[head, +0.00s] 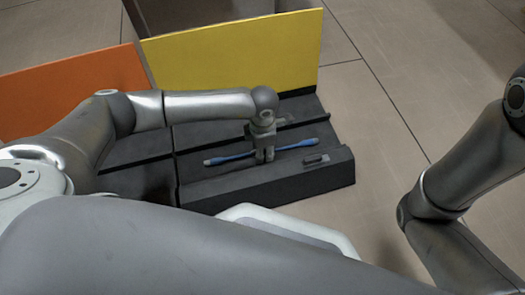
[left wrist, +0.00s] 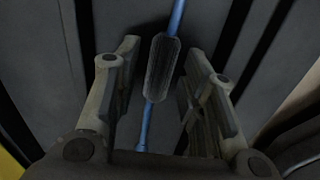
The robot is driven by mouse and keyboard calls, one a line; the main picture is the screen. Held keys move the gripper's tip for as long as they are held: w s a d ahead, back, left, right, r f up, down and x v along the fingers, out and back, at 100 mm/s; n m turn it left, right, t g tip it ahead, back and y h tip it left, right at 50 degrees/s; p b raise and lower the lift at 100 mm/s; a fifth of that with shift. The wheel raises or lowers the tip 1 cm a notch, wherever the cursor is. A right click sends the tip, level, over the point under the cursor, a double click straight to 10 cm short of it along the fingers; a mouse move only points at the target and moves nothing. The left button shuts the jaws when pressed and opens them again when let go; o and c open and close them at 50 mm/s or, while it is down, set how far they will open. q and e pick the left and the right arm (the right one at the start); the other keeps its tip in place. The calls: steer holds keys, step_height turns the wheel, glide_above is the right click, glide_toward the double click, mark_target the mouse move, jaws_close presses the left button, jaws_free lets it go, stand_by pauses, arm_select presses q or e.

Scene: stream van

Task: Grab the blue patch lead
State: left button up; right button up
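The blue patch lead (head: 232,158) lies across a dark grey stepped tray (head: 262,190) in front of a yellow panel. In the left wrist view the lead (left wrist: 148,117) is a thin blue rod with a thicker dark ribbed sleeve at its middle. My left gripper (head: 265,157) points down over the middle of the lead, hiding that part in the head view. In the left wrist view its fingers (left wrist: 160,98) are open on either side of the lead, with a gap on both sides. My right gripper is out of view; only its arm shows.
The yellow panel (head: 235,52) stands upright behind the tray. An orange panel (head: 70,92) stands to the left, with another dark section in front of it. A small dark item (head: 316,160) sits on the tray's right front. Tiled floor to the right is clear.

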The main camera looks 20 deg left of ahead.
arm_select(q)
jaws_close()
steer(key=shift+r, duration=0.1)
